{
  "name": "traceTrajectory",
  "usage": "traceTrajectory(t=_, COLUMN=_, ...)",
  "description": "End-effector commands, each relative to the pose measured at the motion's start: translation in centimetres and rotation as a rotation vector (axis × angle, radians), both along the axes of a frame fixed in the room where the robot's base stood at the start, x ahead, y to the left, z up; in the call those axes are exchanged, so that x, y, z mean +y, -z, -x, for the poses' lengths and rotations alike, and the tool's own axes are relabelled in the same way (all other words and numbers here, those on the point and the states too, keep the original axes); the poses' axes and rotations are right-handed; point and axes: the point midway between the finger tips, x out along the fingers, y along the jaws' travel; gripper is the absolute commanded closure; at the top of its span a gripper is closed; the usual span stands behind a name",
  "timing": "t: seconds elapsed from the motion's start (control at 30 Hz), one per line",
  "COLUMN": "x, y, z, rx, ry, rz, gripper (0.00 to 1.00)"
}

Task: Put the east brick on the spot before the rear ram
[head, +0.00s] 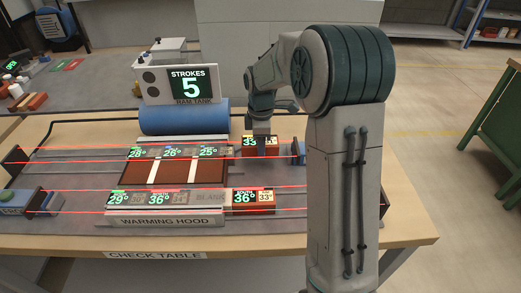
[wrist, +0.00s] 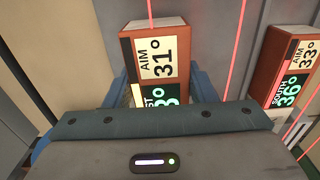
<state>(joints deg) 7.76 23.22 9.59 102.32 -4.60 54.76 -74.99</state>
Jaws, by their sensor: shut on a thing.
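My gripper (head: 260,128) points down and is shut on an orange-brown brick (head: 260,147) at the right of the rear lane. In the wrist view this brick (wrist: 158,55) shows "AIM 31°" and a green reading partly hidden by my gripper; its name shows only as "ST". In the head view its reading starts with 33. The blue rear ram (head: 298,153) stands just right of the brick, partly behind my arm. Whether the brick touches the table there, I cannot tell.
The south brick (head: 253,198), reading 36° with aim 33°, sits right of the warming hood (head: 165,220). Several displays line the dark-red rear block (head: 175,172). Red beams cross both lanes. A blue tank (head: 184,117) with a "STROKES 5" sign (head: 188,84) stands behind. Another ram (head: 14,201) is at front left.

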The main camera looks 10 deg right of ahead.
Motion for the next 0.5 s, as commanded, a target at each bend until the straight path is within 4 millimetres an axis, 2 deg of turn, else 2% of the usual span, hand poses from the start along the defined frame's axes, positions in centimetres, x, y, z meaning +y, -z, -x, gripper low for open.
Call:
traceTrajectory(t=0.1, x=0.0, y=1.9, z=0.1, rx=0.004, ry=-0.001, rz=0.0, gripper=0.88)
traceTrajectory(t=0.2, x=0.0, y=2.9, z=0.1, rx=0.002, ry=-0.002, rz=0.001, gripper=0.88)
traceTrajectory(t=0.5, x=0.0, y=3.2, z=0.0, rx=-0.001, ry=-0.001, rz=0.0, gripper=0.88)
